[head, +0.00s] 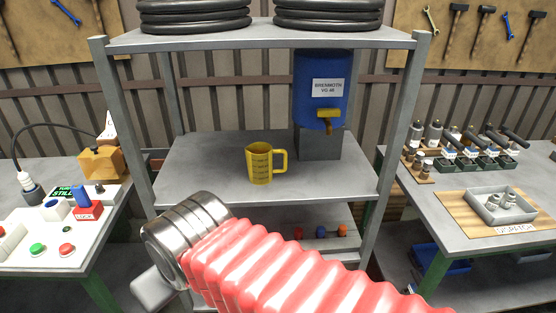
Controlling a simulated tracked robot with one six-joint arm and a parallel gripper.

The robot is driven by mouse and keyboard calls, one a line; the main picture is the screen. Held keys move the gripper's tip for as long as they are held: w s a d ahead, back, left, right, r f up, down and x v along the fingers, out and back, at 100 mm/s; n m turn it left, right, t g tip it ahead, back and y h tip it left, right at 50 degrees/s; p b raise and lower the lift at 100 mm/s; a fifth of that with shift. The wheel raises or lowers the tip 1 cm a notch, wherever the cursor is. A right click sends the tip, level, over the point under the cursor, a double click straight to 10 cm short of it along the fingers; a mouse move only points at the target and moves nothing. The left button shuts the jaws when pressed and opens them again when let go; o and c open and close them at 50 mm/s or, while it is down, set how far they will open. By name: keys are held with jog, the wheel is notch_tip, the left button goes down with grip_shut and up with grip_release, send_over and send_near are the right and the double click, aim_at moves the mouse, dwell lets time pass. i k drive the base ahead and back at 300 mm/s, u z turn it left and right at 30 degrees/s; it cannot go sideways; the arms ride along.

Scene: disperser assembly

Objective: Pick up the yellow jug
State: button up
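The yellow jug (259,165) stands upright on the middle shelf (205,160) of a grey metal rack, near the shelf's front edge. It has dark measuring marks, and its handle points right. My arm, in a red ribbed sleeve with a metal collar, crosses the lower middle of the head view, in front of and below the jug. A pale grey piece shows below the collar at the lower left; I cannot tell whether it is part of my gripper. My gripper's fingers cannot be made out. Nothing is seen touching the jug.
A blue barrel (312,88) with a yellow tap stands on a grey block behind and right of the jug. Rack posts rise on both sides. Black tyres lie on the top shelf. Benches flank the rack; the right one holds a grey tray (480,208). The shelf left of the jug is clear.

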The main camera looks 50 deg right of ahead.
aim_at(259, 155)
jog(key=z, duration=0.55)
jog(key=i, duration=0.9)
jog(key=z, duration=0.5)
